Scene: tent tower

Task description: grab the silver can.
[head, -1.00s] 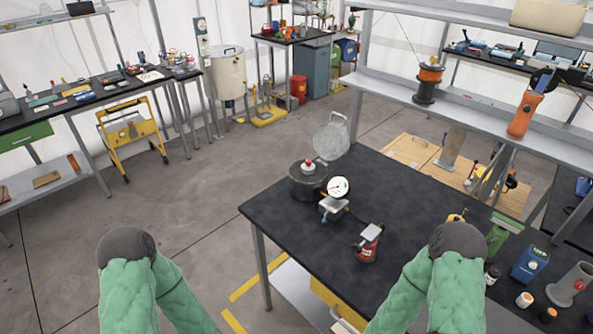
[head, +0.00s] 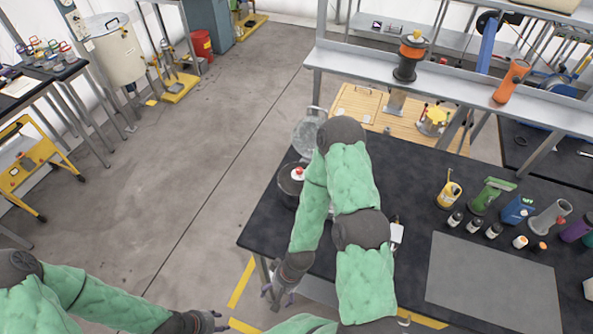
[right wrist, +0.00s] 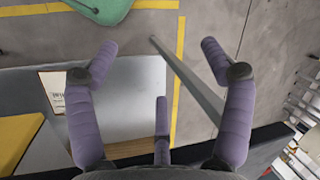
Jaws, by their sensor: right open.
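In the right wrist view this gripper (right wrist: 160,95) is open and empty, above the table edge and floor. My left gripper (head: 216,321) is low at the bottom, away from the table; its fingers are too small to judge.
A dark pot (head: 291,182) and a round metal plate (head: 308,134) are at the table's far left, partly behind my right arm. A grey mat (head: 490,285) lies bare in front.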

